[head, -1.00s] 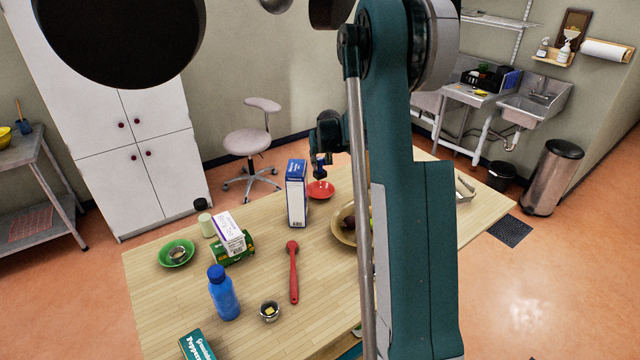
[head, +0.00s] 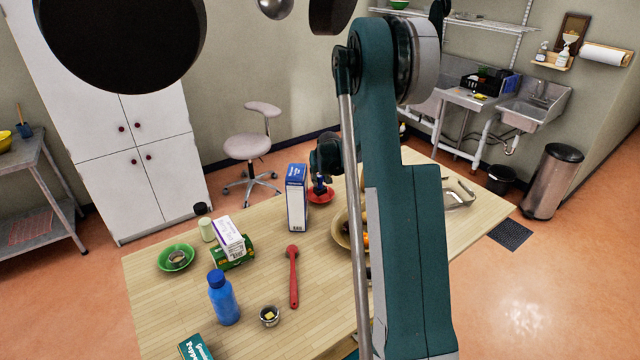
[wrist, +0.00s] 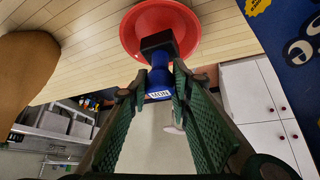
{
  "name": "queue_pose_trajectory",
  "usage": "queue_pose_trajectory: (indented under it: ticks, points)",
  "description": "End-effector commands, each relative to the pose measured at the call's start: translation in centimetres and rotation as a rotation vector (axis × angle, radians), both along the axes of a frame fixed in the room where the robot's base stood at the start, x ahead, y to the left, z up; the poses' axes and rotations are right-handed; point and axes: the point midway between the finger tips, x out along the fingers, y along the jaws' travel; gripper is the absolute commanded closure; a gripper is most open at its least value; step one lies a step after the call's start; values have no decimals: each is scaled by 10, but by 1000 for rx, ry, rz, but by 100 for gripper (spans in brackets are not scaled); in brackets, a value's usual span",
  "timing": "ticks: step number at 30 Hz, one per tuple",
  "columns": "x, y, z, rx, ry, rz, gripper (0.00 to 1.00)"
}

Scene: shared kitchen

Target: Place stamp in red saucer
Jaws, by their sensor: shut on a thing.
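The red saucer (head: 328,197) lies on the wooden table behind the tall blue-and-white box; it also shows at the top of the wrist view (wrist: 131,32). My gripper (wrist: 160,82) is shut on the stamp (wrist: 158,76), which has a blue handle, a white label and a black block at its far end. In the wrist view the black block overlaps the saucer's inside. In the head view my gripper (head: 320,178) is low over the saucer. I cannot tell whether the stamp touches it.
The tall box (head: 297,198) stands close left of the saucer. A tan bowl (head: 343,238), partly behind my arm, is to the front right.

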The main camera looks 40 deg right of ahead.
Motion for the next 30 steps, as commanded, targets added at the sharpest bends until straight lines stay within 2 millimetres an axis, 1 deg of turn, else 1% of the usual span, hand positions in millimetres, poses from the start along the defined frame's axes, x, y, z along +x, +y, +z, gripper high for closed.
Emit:
queue_pose_trajectory:
  ticks: [3,7,22,23,24,26,30]
  points:
    - [0,0,-13,0,0,0,100]
    - [0,0,-22,0,0,0,100]
    - [0,0,-28,0,0,0,100]
    - [0,0,-27,0,0,0,76]
    - [0,0,-27,0,0,0,70]
    - [0,0,-27,0,0,0,64]
    - [0,0,-27,0,0,0,64]
